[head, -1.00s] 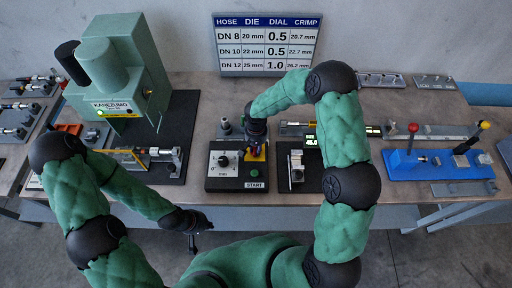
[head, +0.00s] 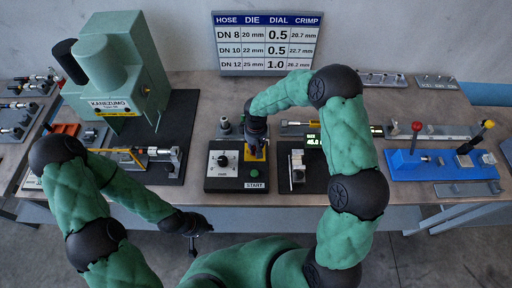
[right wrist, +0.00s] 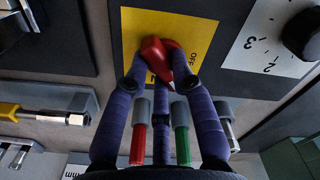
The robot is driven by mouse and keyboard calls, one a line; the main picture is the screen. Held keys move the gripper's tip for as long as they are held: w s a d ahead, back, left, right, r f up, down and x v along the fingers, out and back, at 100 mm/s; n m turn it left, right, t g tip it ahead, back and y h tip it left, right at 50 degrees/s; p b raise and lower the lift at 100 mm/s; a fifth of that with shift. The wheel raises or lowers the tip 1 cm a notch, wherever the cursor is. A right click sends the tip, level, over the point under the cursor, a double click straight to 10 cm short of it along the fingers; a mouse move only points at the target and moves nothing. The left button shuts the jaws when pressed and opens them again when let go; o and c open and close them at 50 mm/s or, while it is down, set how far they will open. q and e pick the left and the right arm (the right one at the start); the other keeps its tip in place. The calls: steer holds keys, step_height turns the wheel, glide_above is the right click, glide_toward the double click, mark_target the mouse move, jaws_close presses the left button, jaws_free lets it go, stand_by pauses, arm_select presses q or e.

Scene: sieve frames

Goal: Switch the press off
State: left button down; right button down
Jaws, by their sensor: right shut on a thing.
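The green press (head: 140,60), labelled KANEZUMO, stands at the left of the bench. The black control box (head: 235,183) at bench centre has a white dial plate, a START label and a green button (head: 254,173). Its yellow switch plate (right wrist: 195,20) carries the word OFF beside a red switch handle (right wrist: 158,58). My right gripper (right wrist: 165,65) is shut on the red handle; its fingers hide part of it. In the head view my right gripper (head: 256,145) is over the yellow plate. My left gripper (head: 194,246) hangs low before the bench's front edge; its fingers are too small to judge.
A display (head: 315,142) stands right of the control box, partly behind my right arm. A blue fixture (head: 420,167) with red and yellow knobs is further right. A settings board (head: 267,72) is at the back.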

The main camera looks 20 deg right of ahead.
mark_target(255, 147)
steer(key=n, duration=0.4)
steer(key=shift+w+a+n, duration=0.1)
steer(key=shift+w+n, duration=0.05)
steer(key=shift+n, duration=0.15)
steer(key=n, duration=0.5)
steer(key=shift+a+p, duration=0.1)
steer(key=shift+p, duration=0.25)
steer(key=shift+n, duration=0.3)
steer(key=c, duration=1)
jaws_free()
steer(key=shift+c, duration=0.2)
step_height(255, 147, up, 12)
